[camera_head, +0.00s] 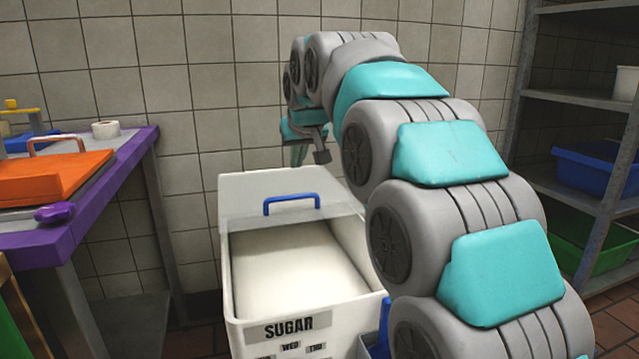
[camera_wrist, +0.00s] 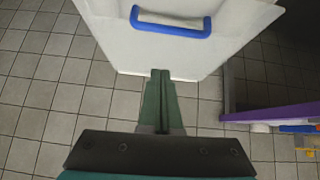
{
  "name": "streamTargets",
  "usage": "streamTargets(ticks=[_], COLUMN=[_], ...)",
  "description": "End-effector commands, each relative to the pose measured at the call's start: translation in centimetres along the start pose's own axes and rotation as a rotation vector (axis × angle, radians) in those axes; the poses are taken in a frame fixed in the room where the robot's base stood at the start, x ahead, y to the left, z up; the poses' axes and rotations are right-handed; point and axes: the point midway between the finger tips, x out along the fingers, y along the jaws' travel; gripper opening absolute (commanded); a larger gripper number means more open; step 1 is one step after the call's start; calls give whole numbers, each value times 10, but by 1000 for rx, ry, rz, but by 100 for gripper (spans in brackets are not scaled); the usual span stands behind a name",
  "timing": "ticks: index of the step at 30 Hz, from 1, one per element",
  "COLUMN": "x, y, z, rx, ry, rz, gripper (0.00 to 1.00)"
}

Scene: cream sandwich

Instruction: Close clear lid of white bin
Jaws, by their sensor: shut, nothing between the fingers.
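The white bin (camera_head: 352,318) stands on the floor, labelled SUGAR, with its front part open and pale sugar (camera_head: 290,260) showing inside. Its clear lid (camera_head: 280,183) covers only the back part and looks raised or folded there. A blue handle (camera_head: 292,198) is on the lid's front edge, and it also shows in the wrist view (camera_wrist: 170,26). My gripper (camera_head: 297,157) is behind the bin, above the lid's rear. In the wrist view my gripper (camera_wrist: 160,75) is shut and empty, its tips at the pale panel's near edge. I cannot tell whether they touch.
A purple-edged table (camera_head: 110,170) with an orange board (camera_head: 55,178) stands at the left. Metal shelves (camera_head: 575,103) with a blue tub (camera_head: 590,170) and a green tub (camera_head: 580,240) stand at the right. A tiled wall is behind the bin.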

Motion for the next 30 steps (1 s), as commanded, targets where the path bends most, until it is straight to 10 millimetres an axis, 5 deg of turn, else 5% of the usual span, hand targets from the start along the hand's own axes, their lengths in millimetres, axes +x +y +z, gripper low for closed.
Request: streamTargets(ticks=[8,26,30], x=[11,102,92], y=[-4,-5,-5], z=[-3,-3,6], rx=[40,38,38], ry=[11,10,11], rz=[-20,-18,-18], gripper=[0,0,0])
